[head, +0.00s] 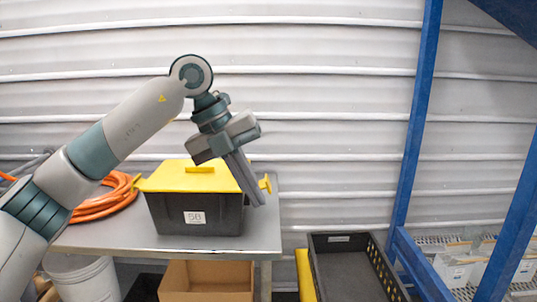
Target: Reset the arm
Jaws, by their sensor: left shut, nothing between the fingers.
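My left arm comes in from the left and bends down at the wrist. My left gripper (257,198) is shut and empty. Its fingers point down and slightly right, in front of the right end of a black box with a yellow lid (187,178). I cannot tell whether the fingers touch the box. The box bears a white label reading 5B and stands on a grey table (110,238). My right gripper is not in view.
An orange hose coil (115,200) lies left of the box. Below are a white bucket (85,280), a cardboard box (207,281) and a dark tray (345,270). A blue frame (412,125) stands at right, near white bins (455,270). A corrugated wall is behind.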

